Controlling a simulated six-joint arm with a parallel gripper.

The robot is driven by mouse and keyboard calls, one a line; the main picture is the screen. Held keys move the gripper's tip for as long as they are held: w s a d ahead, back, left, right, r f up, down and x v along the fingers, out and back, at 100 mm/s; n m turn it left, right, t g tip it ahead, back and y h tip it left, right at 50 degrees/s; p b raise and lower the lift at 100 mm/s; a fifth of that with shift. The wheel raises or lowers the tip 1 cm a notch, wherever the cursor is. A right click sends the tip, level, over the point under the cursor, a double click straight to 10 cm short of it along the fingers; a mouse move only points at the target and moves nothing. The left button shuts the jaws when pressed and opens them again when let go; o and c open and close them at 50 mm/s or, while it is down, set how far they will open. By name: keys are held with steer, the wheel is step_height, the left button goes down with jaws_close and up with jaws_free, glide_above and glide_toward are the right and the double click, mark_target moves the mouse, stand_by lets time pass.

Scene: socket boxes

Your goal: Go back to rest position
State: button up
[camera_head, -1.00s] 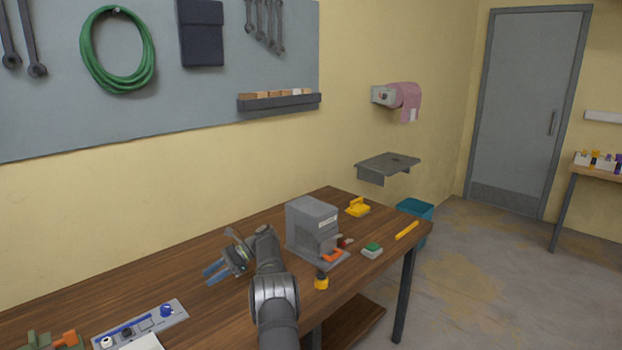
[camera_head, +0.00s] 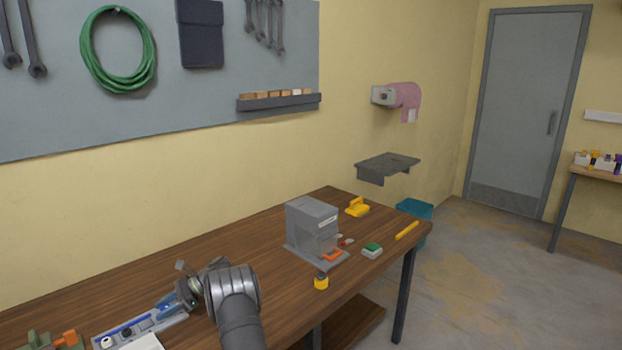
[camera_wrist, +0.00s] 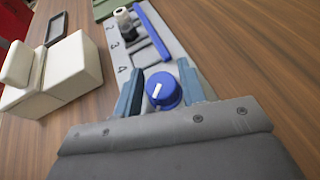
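My gripper (camera_head: 168,304) is low over the left part of the bench, at the right end of a grey panel (camera_head: 110,336). In the wrist view the two blue fingers of my gripper (camera_wrist: 160,80) are spread apart. A round blue knob (camera_wrist: 163,91) with a white mark shows between them, close to both fingers. I cannot tell whether either finger touches it. The panel (camera_wrist: 180,50) also carries a blue bar (camera_wrist: 152,30), a white-and-black knob (camera_wrist: 124,20) and printed numbers. No loose object shows in the fingers.
A white box (camera_wrist: 72,70) stands left of the panel in the wrist view. A grey machine (camera_head: 312,228), a yellow-and-black piece (camera_head: 321,281), a green-topped block (camera_head: 372,250) and a yellow tool (camera_head: 357,207) stand right. The bench (camera_head: 260,255) between is clear.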

steer(key=shift+r+m+t+y, duration=0.1)
steer(key=shift+m+t+y, duration=0.7)
steer(key=shift+m+t, duration=1.5)
steer(key=m+t, duration=0.3)
steer(key=t, duration=0.1)
steer(key=shift+d+m+t, duration=0.1)
steer(key=shift+m+t, duration=0.3)
steer(key=shift+d+r, duration=0.1)
steer(key=shift+d, duration=0.2)
steer(key=shift+v, duration=1.4)
